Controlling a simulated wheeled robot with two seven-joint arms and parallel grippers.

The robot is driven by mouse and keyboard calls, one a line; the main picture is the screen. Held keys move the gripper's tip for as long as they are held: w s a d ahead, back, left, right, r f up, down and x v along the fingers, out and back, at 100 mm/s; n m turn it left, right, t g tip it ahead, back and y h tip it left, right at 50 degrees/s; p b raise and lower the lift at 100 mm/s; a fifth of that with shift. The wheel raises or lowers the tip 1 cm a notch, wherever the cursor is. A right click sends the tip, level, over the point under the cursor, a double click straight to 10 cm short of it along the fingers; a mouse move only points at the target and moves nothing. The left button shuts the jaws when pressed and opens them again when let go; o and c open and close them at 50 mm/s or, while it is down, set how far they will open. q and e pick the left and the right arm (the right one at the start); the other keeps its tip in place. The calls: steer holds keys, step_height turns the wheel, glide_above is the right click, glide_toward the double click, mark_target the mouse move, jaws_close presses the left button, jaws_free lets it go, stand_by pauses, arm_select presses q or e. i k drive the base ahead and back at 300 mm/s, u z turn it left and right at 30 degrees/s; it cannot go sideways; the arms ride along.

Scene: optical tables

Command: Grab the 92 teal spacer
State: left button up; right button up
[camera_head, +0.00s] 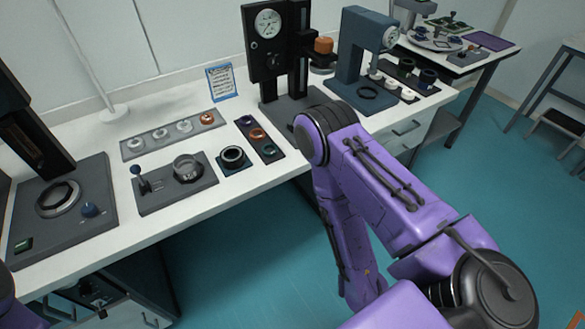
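I cannot pick out a clearly teal spacer or read a number 92. Small rings stand on a grey tray (160,142), several pale and one copper (207,118). A dark tray (272,156) beside it holds a bluish-purple ring (245,121), a copper ring (257,134) and a darker ring whose colour is unclear. My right arm folds across the middle; its gripper is hidden or out of frame. A dark shape (96,294) below the table's front edge at lower left may be my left gripper; its fingers are unclear.
A black ring sits on a dark blue pad (232,158). A lever fixture (176,184) stands to its left. A sign (221,82) stands at the back. Another table (480,58) is far right.

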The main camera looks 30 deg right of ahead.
mark_target(269, 145)
steer(key=k, duration=0.2)
steer(key=z, duration=1.2)
steer(key=i, duration=0.85)
steer(key=u, duration=0.7)
